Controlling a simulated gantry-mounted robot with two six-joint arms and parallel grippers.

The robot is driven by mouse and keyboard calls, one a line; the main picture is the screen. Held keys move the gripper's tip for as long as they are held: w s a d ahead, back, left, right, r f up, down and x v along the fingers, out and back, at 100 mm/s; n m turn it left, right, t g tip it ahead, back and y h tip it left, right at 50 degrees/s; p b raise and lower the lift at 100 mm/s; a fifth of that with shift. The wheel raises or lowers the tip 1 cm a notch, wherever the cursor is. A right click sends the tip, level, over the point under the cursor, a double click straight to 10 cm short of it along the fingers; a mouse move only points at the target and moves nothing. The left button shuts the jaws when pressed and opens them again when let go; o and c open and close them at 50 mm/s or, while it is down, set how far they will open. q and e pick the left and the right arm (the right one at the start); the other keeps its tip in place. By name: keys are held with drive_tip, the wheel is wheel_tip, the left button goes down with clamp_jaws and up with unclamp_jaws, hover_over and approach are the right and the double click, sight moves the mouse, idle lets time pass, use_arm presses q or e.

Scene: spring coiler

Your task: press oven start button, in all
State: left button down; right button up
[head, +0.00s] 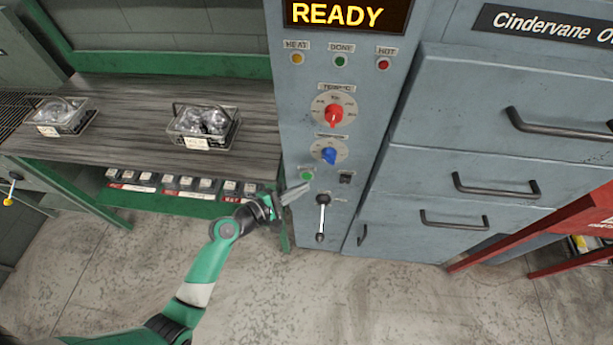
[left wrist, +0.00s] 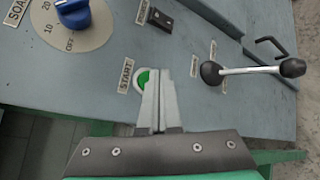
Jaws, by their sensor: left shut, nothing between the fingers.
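The green start button (head: 307,175) sits low on the grey control panel of the oven, below the blue knob. My left gripper (head: 297,193) is shut and empty, with its fingertips just below the button in the head view. In the left wrist view, the fingertips of the left gripper (left wrist: 157,75) overlap the right part of the green button (left wrist: 142,80), beside the START label (left wrist: 126,76). Part of the button is hidden behind the fingers, and I cannot tell whether they touch it. My right gripper is not in view.
A black-knobbed lever (head: 322,215) and a small black switch (head: 346,178) are right of the button. The red knob (head: 334,113) and blue knob (head: 329,154) are above. The display (head: 345,14) reads READY. A wooden bench (head: 130,115) with wire baskets stands left.

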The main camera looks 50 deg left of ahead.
use_arm(q)
drive_tip(key=shift+w+a, duration=0.3)
drive_tip(key=shift+w, duration=0.05)
drive_tip(key=shift+w+a, duration=0.25)
idle(0.7)
drive_tip(key=shift+s+d, duration=0.1)
drive_tip(key=shift+s+d+p, duration=0.3)
drive_tip(key=shift+s+d, duration=0.15)
drive_tip(key=shift+s, duration=0.05)
idle(0.4)
drive_tip(key=s+d+p, duration=0.1)
drive_tip(key=s, duration=0.1)
drive_tip(key=s+d+p, duration=0.1)
drive_tip(key=s+d, duration=0.1)
